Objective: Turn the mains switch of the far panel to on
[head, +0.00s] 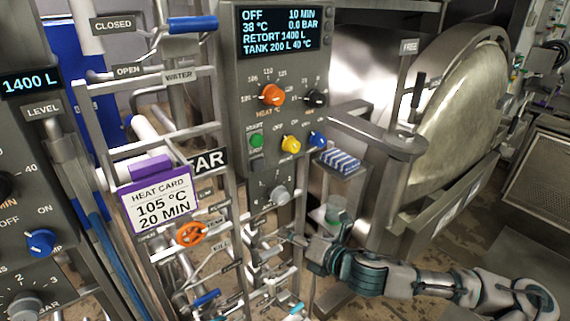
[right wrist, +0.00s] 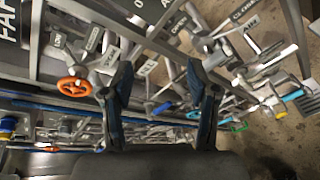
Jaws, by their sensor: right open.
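The far panel (head: 229,90) is grey, in the upper middle of the head view, with a display whose first word is OFF. A yellow switch (head: 291,145) sits low on it under small OFF and ON marks; its name is too small to read. A blue switch (head: 318,139) is just right of it, and a green START button (head: 257,141) is left. My right gripper (head: 293,241) is below the panel, beside the pipe rack, apart from the switches. In the right wrist view its two fingers (right wrist: 158,76) are spread with nothing held between them. My left gripper is out of view.
An orange valve wheel (head: 191,234) and several lever handles crowd the rack left of my right gripper. A purple heat card (head: 159,203) hangs nearer. A near panel (head: 22,185) stands at left. The round retort door (head: 462,100) and a striped block (head: 340,160) are at right.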

